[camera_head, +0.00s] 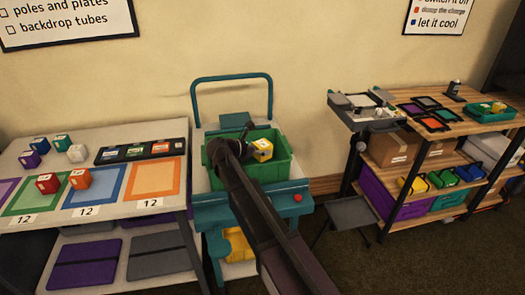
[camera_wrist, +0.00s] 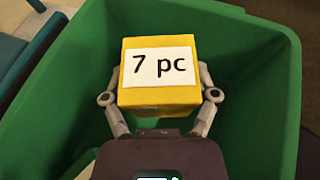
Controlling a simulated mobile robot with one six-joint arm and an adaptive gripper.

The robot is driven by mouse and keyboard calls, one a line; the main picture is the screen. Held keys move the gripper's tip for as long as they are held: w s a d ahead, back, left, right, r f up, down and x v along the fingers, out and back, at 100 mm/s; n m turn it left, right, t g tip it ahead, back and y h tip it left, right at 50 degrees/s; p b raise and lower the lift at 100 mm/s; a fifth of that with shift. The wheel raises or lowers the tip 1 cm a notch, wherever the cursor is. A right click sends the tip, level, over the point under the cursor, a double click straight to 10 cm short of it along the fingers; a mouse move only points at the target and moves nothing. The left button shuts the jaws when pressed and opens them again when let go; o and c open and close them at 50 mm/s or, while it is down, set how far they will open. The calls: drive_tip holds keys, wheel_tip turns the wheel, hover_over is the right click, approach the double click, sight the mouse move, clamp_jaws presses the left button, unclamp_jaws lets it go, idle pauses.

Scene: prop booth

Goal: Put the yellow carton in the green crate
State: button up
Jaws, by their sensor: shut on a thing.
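The yellow carton (camera_wrist: 159,98) carries a white label reading "7 pc". My gripper (camera_wrist: 160,94) is shut on it, one finger on each side. In the wrist view the green crate (camera_wrist: 270,60) surrounds the carton on the visible sides, with the carton over its opening. In the head view the yellow carton (camera_head: 262,150) shows at the end of my arm, over or within the green crate (camera_head: 268,172). I cannot tell whether the carton touches the crate floor. My gripper is mostly hidden behind my dark wrist in the head view.
The crate stands on a teal cart (camera_head: 236,210) with a tall handle at the back. To the left is a white table (camera_head: 110,215) with colored cartons and outlined squares. To the right is a wooden shelf unit (camera_head: 455,125) with bins and boxes.

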drive_tip(key=shift+f+b, duration=0.6)
drive_tip(key=shift+b, duration=0.05)
drive_tip(key=o, duration=1.1)
drive_tip(key=shift+c, duration=0.2)
drive_tip(key=shift+r+p, duration=0.25)
drive_tip(key=shift+p, duration=0.05)
drive_tip(key=shift+r+p, duration=0.45)
drive_tip(key=p+v, duration=0.4)
drive_tip(key=v, duration=0.8)
